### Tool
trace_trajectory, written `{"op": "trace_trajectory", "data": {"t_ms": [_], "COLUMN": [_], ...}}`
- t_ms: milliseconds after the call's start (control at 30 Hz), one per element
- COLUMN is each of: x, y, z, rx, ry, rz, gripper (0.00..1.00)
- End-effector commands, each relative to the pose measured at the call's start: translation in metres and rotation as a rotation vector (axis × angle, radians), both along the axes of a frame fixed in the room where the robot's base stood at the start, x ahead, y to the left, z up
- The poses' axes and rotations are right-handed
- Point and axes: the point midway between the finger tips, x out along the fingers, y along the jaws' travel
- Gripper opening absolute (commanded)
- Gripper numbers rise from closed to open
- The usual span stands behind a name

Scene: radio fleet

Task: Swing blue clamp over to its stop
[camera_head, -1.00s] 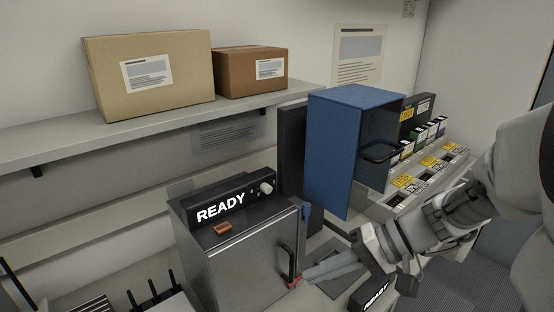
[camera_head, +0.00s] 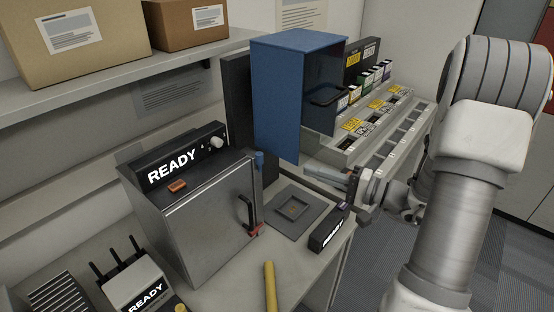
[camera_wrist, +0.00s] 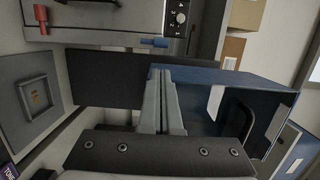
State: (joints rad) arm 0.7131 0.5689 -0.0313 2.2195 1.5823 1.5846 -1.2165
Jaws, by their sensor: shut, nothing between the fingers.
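The blue clamp (camera_head: 259,159) is a small blue piece at the upper right edge of the metal box (camera_head: 205,222) marked READY. It also shows in the wrist view (camera_wrist: 154,42), beyond my fingertips and apart from them. A red clamp (camera_head: 256,230) sits lower on the same side, by the black door handle (camera_head: 247,211); it shows at the wrist view's upper left (camera_wrist: 41,13). My gripper (camera_head: 308,167) is shut and empty, to the right of the blue clamp. Its fingers (camera_wrist: 161,78) show closed together in the wrist view.
A blue open-fronted cabinet (camera_head: 290,105) hangs close behind my fingers. A grey plate with a square recess (camera_head: 292,210) and a black READY block (camera_head: 329,229) lie on the bench. A yellow rod (camera_head: 270,288) is at the front. A slotted rack (camera_head: 372,134) stands right.

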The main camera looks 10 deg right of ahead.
Motion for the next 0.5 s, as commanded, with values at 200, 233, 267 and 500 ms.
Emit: {"op": "trace_trajectory", "data": {"t_ms": [200,233,267,500], "x": [0.0,0.0,0.0,0.011], "y": [-0.001,-0.001,-0.001,0.012], "z": [0.0,0.0,0.0,0.001], "rx": [0.0,0.0,0.0,-0.001], "ry": [-0.001,-0.001,-0.001,-0.001], "rz": [-0.002,-0.002,-0.002,0.002], "gripper": [0.0,0.0,0.0,0.0]}}
